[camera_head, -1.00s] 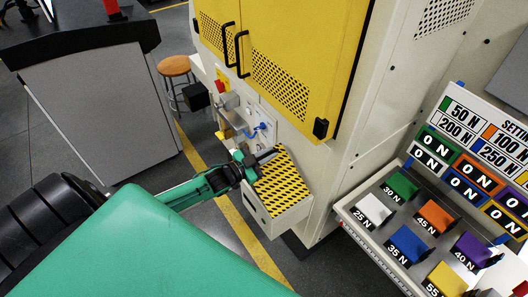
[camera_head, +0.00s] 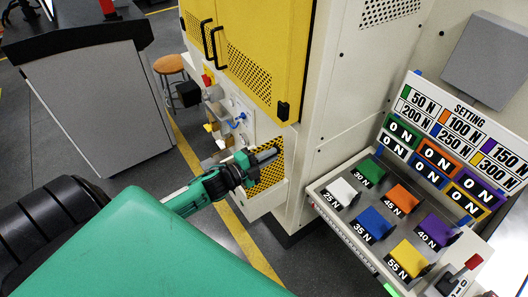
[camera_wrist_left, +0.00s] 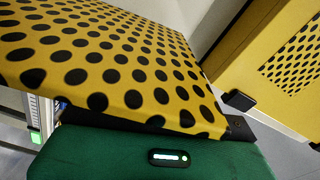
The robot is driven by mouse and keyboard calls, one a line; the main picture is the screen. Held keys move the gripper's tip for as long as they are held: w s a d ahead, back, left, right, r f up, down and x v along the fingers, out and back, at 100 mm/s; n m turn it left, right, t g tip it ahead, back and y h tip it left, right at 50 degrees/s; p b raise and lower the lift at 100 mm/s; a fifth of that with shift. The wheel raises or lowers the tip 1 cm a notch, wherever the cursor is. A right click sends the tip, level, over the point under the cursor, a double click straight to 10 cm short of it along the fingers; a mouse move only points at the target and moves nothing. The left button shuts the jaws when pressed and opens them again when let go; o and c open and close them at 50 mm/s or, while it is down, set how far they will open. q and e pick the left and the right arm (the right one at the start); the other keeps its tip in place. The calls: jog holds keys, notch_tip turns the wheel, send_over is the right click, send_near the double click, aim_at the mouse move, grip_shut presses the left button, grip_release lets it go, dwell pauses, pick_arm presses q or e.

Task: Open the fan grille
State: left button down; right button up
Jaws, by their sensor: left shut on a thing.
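The fan grille (camera_head: 258,183) is a yellow panel with black holes, low on the front of the cream machine cabinet. It looks steeply tilted in the head view. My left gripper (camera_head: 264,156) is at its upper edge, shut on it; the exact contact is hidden. In the left wrist view the perforated face of the grille (camera_wrist_left: 110,50) fills the upper left, with a dark strip along its near edge. The green gripper body lies just below that edge, and the fingertips are hidden. My right gripper is not in view.
The yellow cabinet doors (camera_head: 250,55) with black handles are above. A control panel with coloured blocks (camera_head: 375,222) stands at the right. Floor is open below the grille.

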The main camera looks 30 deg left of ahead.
pick_arm(q)
jog(key=shift+s+d+f+m+b, duration=0.15)
jog(key=shift+s+d+m, duration=0.2)
jog(key=shift+d, duration=0.3)
jog(key=shift+s+d+f+m+b, duration=0.1)
jog(key=shift+s+d+f+m, duration=0.1)
jog(key=shift+d+m, duration=0.35)
jog(key=shift+s+d+f+m+b, duration=0.1)
jog(key=shift+s+d+m, duration=0.2)
jog(key=shift+d, duration=0.45)
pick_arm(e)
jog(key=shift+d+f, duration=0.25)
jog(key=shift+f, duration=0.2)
